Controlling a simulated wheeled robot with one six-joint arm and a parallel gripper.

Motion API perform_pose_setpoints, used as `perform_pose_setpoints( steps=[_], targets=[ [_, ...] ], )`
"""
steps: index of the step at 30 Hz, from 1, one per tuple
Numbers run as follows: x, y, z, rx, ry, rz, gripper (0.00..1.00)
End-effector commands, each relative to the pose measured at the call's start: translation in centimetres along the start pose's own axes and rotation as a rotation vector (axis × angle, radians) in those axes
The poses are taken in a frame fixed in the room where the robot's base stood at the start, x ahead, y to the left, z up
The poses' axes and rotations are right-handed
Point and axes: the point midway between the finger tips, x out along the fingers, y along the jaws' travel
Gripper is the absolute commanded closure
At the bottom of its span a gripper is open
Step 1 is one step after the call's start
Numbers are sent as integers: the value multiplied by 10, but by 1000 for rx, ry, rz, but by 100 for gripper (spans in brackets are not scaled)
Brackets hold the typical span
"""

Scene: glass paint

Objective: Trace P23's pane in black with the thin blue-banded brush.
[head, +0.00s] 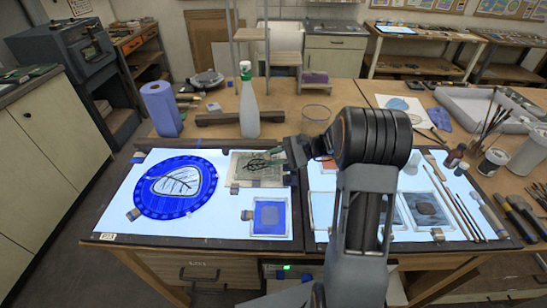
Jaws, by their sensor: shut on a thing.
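A round blue-rimmed glass pane (177,184) with black leaf lines in its pale centre lies on the left light table. My gripper (296,152) is just at the right edge of the greenish pane, shut on what seems a thin brush. The brush's blue band is not discernible, and my arm hides much of the grip.
Several brushes and tools (456,207) lie on the right, near more panes (425,208). A spray bottle (249,108), a blue paper roll (161,110) and a clear glass (316,117) stand behind the light tables. A brush pot (490,161) stands far right.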

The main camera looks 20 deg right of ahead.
Motion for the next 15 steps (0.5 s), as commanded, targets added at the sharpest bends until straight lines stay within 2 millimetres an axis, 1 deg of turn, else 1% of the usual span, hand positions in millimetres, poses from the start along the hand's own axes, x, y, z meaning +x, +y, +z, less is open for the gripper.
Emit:
perform_pose_setpoints(
  steps=[5, 15],
  targets=[
    [-2, -8, 10, -1, 0, 0, 100],
    [-7, -29, 36, -2, 0, -1, 100]
  ],
)
